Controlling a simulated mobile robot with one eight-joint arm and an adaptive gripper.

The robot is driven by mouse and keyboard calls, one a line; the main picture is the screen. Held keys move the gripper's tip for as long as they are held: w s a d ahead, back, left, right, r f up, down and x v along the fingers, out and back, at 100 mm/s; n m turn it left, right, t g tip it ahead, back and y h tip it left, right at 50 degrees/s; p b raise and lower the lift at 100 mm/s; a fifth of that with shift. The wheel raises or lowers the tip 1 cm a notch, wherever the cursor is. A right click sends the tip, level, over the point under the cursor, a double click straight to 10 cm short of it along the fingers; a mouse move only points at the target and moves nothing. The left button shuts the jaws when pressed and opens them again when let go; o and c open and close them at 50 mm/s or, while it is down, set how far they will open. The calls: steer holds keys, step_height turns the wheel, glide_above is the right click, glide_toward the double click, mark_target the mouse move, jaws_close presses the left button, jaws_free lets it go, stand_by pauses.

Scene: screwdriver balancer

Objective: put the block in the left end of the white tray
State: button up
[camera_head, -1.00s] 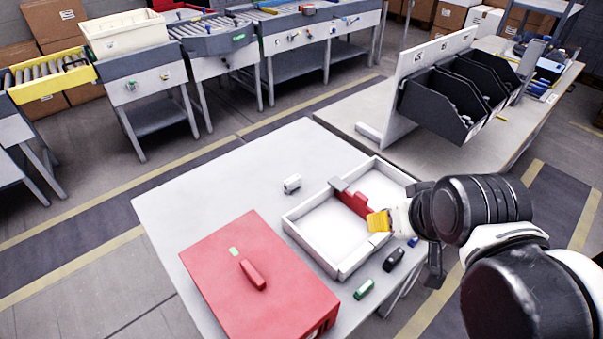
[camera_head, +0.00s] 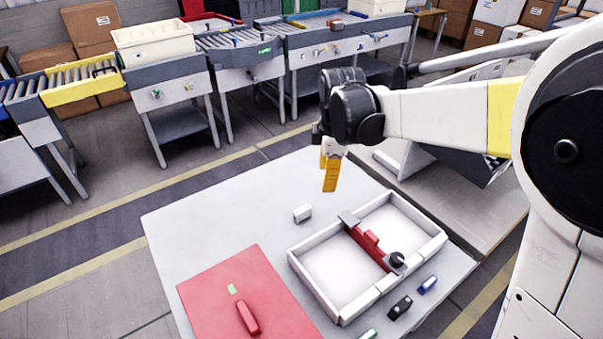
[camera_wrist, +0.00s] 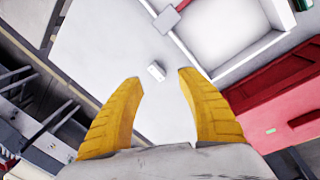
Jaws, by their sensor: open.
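A small white-grey block (camera_head: 302,213) lies on the table behind the white tray (camera_head: 313,287). It also shows in the wrist view (camera_wrist: 156,71), ahead of and between my fingertips. The tray has a left and a right compartment, parted by a red piece (camera_head: 371,244) with a grey far end and a dark round near end. Both compartment floors look empty. My gripper (camera_head: 330,178) has yellow fingers pointing down, held above the table beyond the block. In the wrist view my gripper (camera_wrist: 160,80) is open, with nothing between the fingers.
A red case (camera_head: 245,290) with a handle lies left of the tray. The table (camera_head: 210,220) is clear around the white-grey block.

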steer(key=w+a+f+n, duration=0.1)
steer(key=a+f+n, duration=0.1)
steer(key=f, duration=0.1)
steer(key=w+a+f+n+g, duration=0.1)
steer(key=w+a+f+n, duration=0.1)
steer(key=f, duration=0.1)
steer(key=w+a+f+n, duration=0.2)
steer(key=shift+w+f+g+p, duration=0.1)
steer(key=shift+f+g+p, duration=0.25)
steer(key=shift+f+g, duration=0.05)
steer(key=b, duration=0.2)
glide_above(303, 209)
step_height(303, 209, down, 5)
steer(key=shift+a+r, duration=0.1)
step_height(303, 209, down, 6)
steer(key=b, duration=0.2)
steer(key=shift+b, duration=0.35)
jaws_close()
